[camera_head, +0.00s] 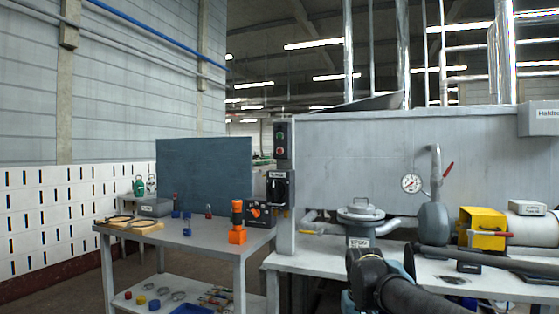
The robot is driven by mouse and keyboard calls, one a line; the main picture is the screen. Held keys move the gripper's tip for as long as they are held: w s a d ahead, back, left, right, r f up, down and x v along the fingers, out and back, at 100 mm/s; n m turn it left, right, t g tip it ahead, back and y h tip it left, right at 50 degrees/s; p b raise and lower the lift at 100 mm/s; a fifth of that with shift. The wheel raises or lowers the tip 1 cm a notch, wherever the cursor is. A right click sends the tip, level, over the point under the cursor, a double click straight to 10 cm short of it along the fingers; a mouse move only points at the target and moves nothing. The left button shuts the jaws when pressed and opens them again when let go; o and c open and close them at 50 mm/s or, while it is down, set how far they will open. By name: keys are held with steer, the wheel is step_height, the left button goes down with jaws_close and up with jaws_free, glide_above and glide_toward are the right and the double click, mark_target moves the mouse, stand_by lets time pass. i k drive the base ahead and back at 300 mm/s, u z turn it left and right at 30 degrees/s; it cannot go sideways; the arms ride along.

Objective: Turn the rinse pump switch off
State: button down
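A narrow upright control box (281,140) with a green and a red round button is fixed to the grey post. Below it on the same post is a black switch box (280,188) with a small white label too small to read. A dark box with an orange part (260,213) stands at the right end of the left table. I cannot tell from the labels which one is the rinse pump switch, nor its position. My black arm shows at the bottom right, in front of the right bench. No gripper fingers can be made out.
The left table (180,240) carries an orange device (237,222), a grey box (154,206) and small blue parts. The right bench (510,285) holds a pump-like vessel (361,215), a gauge (411,183), pipes and a yellow box (482,227). Open floor shows at lower left.

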mark_target(277, 190)
steer(key=u, duration=0.75)
steer(key=k, duration=0.35)
steer(key=u, duration=0.85)
